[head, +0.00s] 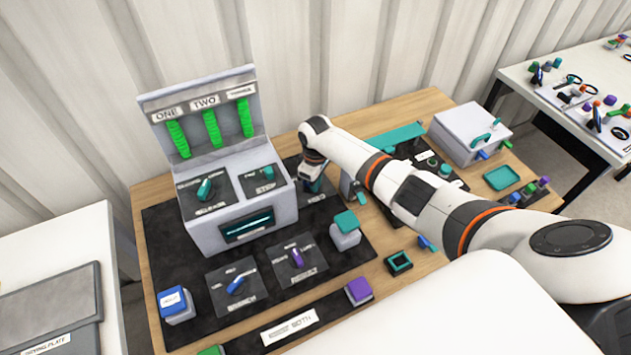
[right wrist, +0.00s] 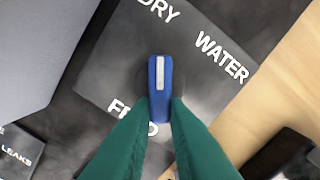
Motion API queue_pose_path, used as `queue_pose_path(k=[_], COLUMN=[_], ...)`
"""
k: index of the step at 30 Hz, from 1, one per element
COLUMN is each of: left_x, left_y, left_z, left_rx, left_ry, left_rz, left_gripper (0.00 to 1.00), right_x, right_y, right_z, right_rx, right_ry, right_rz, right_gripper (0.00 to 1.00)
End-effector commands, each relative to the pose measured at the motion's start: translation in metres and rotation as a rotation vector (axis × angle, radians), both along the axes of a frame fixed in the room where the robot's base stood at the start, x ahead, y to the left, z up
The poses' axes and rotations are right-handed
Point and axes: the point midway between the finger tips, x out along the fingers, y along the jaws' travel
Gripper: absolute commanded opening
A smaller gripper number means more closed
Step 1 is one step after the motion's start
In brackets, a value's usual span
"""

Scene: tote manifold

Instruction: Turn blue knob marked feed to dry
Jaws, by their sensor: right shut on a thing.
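The blue knob (right wrist: 160,85) with a white stripe stands on a dark square plate (right wrist: 105,75) in the right wrist view. The plate carries the words DRY at upper left, WATER at upper right and a partly covered FEED below. The stripe points up in that view, between DRY and WATER. My right gripper (right wrist: 160,110) has its green fingers shut on the knob's lower end. In the head view my right gripper (head: 311,180) reaches down right of the grey console and mostly hides the knob. My left gripper is not in view.
The grey console (head: 240,220) with green gauges stands close left of my right gripper. A teal-topped block (head: 345,235), a purple knob (head: 297,257) and another blue knob (head: 236,285) sit nearer the front. A grey box (head: 470,130) stands at the right rear.

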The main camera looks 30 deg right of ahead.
Motion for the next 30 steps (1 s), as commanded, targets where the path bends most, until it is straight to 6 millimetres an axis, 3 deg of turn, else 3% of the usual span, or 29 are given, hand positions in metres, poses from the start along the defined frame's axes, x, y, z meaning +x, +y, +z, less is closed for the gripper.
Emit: queue_pose_path(k=[10,11,14,24,30], left_x=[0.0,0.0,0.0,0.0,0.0], left_y=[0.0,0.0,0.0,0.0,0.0], left_z=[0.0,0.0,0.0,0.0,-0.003], left_rx=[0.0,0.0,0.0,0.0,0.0], left_ry=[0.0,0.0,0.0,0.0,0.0], left_rz=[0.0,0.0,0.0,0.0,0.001], left_gripper=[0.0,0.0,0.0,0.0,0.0], right_x=[0.001,0.001,0.001,0.0,0.001], right_y=[0.0,0.0,0.0,0.0,-0.001], right_z=[0.001,0.001,0.001,0.003,0.03], right_rx=[-0.001,-0.001,-0.001,0.0,-0.001], right_ry=[-0.003,-0.003,-0.003,-0.001,-0.006], right_rz=[0.004,0.004,0.003,0.002,0.004], right_gripper=[0.0,0.19,0.35,0.35,0.35])
